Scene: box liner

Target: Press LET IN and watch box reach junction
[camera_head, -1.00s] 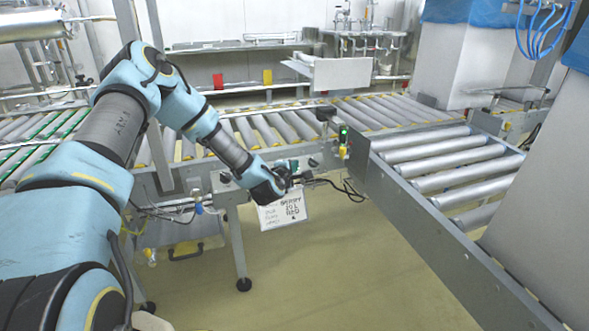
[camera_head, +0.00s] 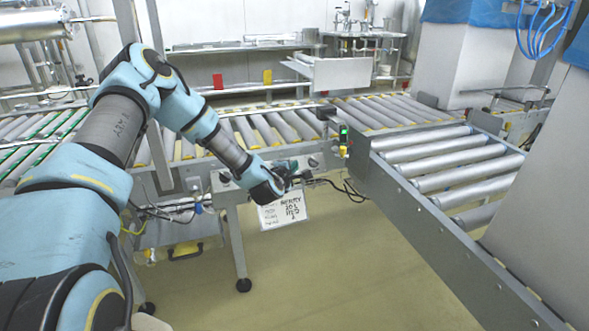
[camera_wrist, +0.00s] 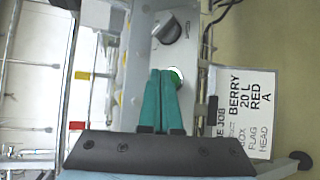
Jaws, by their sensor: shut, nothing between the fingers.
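My gripper (camera_head: 290,174) is at the control panel on the side of the far conveyor. In the wrist view its teal fingers (camera_wrist: 161,78) are shut with nothing between them. The junction (camera_head: 345,118) is where the far roller line meets the right-hand one. I see no box on the visible rollers.
A card (camera_head: 283,211) reading BERRY 20 L RED A hangs below the panel. A small post with green and yellow parts (camera_head: 344,141) stands at the corner of the right roller conveyor (camera_head: 450,165). Loose black cables hang between. The floor in front is clear.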

